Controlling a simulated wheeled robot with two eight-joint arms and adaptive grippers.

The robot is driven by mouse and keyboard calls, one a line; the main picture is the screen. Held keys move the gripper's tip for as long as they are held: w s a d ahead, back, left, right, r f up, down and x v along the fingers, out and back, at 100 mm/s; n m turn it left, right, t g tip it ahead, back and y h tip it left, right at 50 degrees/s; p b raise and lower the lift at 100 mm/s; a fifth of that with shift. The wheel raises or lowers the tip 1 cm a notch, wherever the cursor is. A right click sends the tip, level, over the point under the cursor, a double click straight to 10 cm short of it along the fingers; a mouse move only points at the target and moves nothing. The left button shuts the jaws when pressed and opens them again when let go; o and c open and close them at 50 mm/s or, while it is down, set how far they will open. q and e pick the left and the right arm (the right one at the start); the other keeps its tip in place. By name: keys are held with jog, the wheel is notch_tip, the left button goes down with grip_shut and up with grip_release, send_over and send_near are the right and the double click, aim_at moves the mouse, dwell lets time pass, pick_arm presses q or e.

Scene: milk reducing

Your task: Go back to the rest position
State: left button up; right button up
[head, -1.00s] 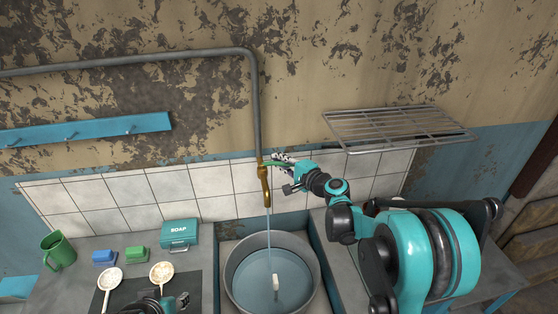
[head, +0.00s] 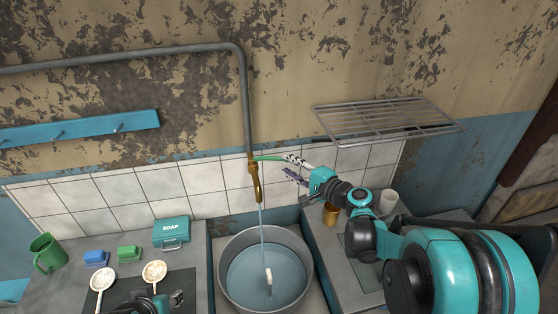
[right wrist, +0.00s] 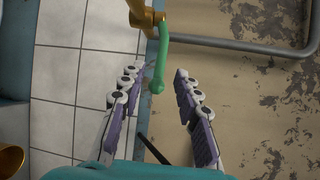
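A brass tap (head: 255,180) with a green lever (head: 268,158) hangs from the wall pipe. Water runs from it into a large metal basin (head: 225,270), where a small white object (head: 268,278) sits in the water. My right gripper (head: 286,166) is open and empty just right of the tap, its fingers spread near the lever. In the right wrist view the green lever (right wrist: 160,65) lies ahead, between and beyond the fingertips. Part of my left gripper (head: 165,300) shows at the bottom edge; its fingers are unclear.
A wire rack (head: 385,120) is on the wall above my right arm. A brass cup (head: 330,214) and a white cup (head: 389,201) stand right of the basin. A teal soap box (head: 171,232), sponges, ladles (head: 102,280) and a green mug (head: 47,253) are on the left counter.

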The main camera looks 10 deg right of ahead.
jog(key=shift+v, duration=1)
dwell(1.5)
grip_shut()
jog(key=s+a+f+n+g+h+p, duration=0.1)
jog(key=s+a+f+n+g+h, duration=0.25)
jog(key=f, duration=0.25)
jog(key=s+a+f+n+g+h+p, duration=0.2)
jog(key=s+a+f+h, duration=0.1)
jog(key=s+f, duration=0.25)
notch_tip(320, 180, up, 14)
jog(key=a+n+t+h+p, duration=0.2)
jog(key=a+n+t+h, duration=0.1)
jog(key=n+t+h, duration=0.25)
jog(key=b+x, duration=0.1)
jog(key=x, duration=1.2)
jog(key=shift+w+d+r+t, duration=0.2)
jog(key=shift+w+d+t, duration=0.1)
jog(key=shift+d+t, duration=0.15)
